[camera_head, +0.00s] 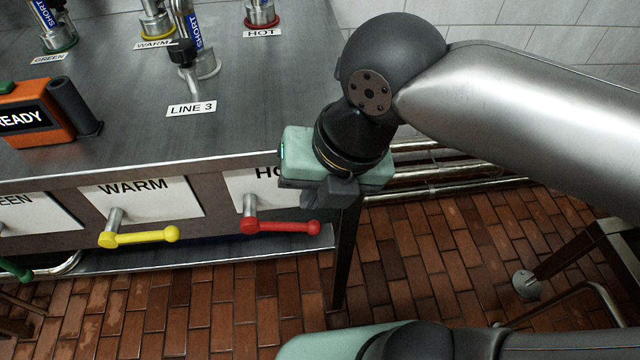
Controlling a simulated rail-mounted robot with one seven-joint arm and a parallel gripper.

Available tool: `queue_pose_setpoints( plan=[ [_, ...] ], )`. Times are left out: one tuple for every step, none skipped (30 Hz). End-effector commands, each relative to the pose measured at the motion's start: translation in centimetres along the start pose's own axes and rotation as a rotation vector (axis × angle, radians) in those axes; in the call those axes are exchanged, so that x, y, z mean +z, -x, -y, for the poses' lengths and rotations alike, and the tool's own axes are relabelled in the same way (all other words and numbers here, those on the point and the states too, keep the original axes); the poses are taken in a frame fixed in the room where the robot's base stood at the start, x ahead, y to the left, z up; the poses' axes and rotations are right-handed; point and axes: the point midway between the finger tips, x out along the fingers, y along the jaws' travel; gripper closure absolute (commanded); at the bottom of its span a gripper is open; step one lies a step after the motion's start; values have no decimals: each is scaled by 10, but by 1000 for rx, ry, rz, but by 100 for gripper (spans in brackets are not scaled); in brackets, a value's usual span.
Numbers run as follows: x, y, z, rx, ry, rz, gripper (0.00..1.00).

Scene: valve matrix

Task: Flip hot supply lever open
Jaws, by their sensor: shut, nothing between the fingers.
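The hot supply lever (281,227) is a red bar with a round ball end, on a short metal stem at the front of the steel bench. It lies about level, with the ball at its right end. The white HOT label (250,184) behind it is partly covered by my gripper. My gripper (330,205) is shut and empty, pointing down just above the ball end of the red lever. Whether it touches the lever cannot be told from this view.
A yellow WARM lever (140,237) and a green lever (15,268) are to the left. The steel bench top (250,110) holds an orange READY device (36,114), a LINE 3 tap (185,65) and several fittings. Open brick floor (430,260) lies to the right, with pipes along the wall.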

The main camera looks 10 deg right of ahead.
Motion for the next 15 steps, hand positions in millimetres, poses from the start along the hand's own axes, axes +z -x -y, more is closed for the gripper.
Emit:
queue_pose_setpoints(
  plan=[
    [-1,-16,2,-4,0,-3,100],
    [-1,-23,2,-4,0,-3,100],
    [-1,-32,2,-3,-1,-3,100],
    [-1,-38,2,-4,-1,-3,100],
    [-1,-44,2,-4,0,-3,100],
    [-1,-51,2,-3,0,-3,100],
    [-1,-56,2,-3,0,-2,100],
    [-1,-61,1,-2,0,-2,100],
    [-1,-67,1,-3,0,-2,100],
    [-1,-70,1,-2,-1,-2,100],
    [-1,-74,1,-2,-1,-1,100],
    [-1,-77,1,-2,-1,-1,100],
    [-1,-80,1,-2,-1,-2,100],
    [0,-81,1,-1,-1,-1,100],
    [0,-83,1,-1,-1,-1,100]
  ],
)
